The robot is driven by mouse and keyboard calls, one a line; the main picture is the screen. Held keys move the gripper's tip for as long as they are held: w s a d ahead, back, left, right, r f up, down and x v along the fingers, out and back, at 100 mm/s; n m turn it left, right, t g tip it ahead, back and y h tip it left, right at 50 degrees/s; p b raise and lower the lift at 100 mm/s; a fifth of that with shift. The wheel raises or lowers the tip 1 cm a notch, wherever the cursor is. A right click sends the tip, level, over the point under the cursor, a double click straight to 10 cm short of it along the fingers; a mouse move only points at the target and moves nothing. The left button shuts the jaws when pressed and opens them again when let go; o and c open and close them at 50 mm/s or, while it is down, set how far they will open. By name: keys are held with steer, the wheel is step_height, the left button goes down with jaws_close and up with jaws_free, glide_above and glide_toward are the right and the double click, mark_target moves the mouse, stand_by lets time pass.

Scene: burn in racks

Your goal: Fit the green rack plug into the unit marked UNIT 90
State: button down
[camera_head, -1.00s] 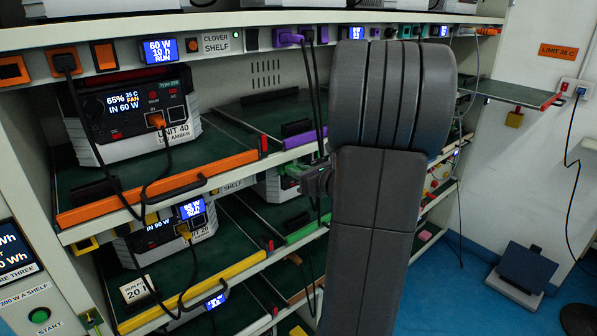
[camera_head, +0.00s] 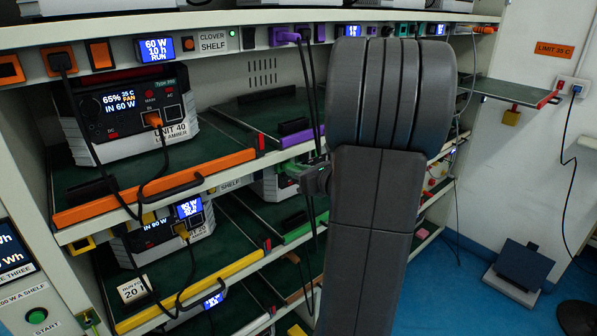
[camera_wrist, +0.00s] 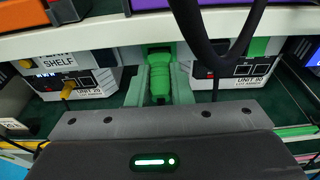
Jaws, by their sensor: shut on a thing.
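My gripper (camera_wrist: 161,88) is shut on the green rack plug (camera_wrist: 160,76), which stands between its two fingers in the wrist view. In the head view my gripper (camera_head: 308,178) is at the middle shelf opening, with a bit of green (camera_head: 291,168) at its tip. The white unit (camera_wrist: 238,82) to the right of the plug bears a label that looks like UNIT 90 or UNIT 30; a black cable partly covers it. The plug appears apart from this unit's front. In the head view this unit (camera_head: 270,186) is mostly hidden by the shelf and my arm.
A unit with a yellow plug (camera_wrist: 67,88) stands left of my gripper. The white shelf edge (camera_wrist: 110,37) runs just above the plug. Black cables (camera_head: 313,90) hang close to my gripper. UNIT 40 (camera_head: 130,105) sits on the shelf with the orange edge.

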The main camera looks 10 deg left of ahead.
steer(key=shift+d, duration=0.1)
steer(key=shift+v, duration=1)
steer(key=shift+s+f, duration=0.1)
steer(key=shift+f, duration=0.15)
